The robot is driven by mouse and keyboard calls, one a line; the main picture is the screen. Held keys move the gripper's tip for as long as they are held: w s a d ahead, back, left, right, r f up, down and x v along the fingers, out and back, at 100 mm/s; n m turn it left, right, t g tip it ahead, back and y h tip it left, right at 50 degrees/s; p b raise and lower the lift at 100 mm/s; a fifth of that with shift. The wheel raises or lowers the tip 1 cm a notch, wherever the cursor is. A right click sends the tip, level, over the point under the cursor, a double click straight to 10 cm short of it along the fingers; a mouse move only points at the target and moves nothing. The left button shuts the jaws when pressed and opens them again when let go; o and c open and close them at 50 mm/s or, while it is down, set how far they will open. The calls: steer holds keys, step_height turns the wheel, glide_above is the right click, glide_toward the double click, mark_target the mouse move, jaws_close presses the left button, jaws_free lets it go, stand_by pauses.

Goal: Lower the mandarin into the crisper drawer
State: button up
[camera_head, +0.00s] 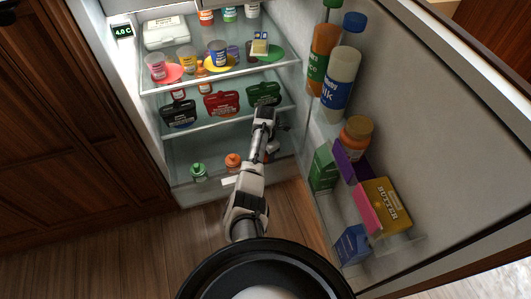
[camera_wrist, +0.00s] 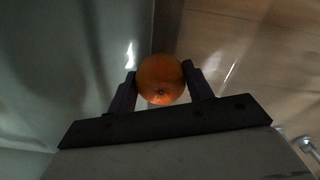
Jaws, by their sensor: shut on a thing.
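The mandarin (camera_wrist: 161,79) is a round orange fruit, held between the two dark fingers of my gripper (camera_wrist: 163,84) in the wrist view. In the head view my gripper (camera_head: 272,147) is at the right side of the fridge's lower part, partly hidden by my arm; I cannot make out the mandarin there. The crisper drawer (camera_head: 187,192) is the clear bin at the bottom of the fridge, left of and below my gripper. In the wrist view a pale grey surface lies to the left of the fruit and wooden floor to the right.
A green-topped item (camera_head: 198,171) and an orange-topped item (camera_head: 232,160) show low in the fridge. Above are glass shelves with dark, red and green packs (camera_head: 222,103) and several cups. The open fridge door (camera_head: 420,110) with bottles and boxes stands close on the right.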

steer(key=shift+f+b, duration=0.35)
steer(key=shift+f, duration=0.25)
stand_by(0.3)
steer(key=o, duration=1.1)
step_height(320, 180, up, 14)
steer(key=p, duration=0.5)
steer(key=shift+f, duration=0.1)
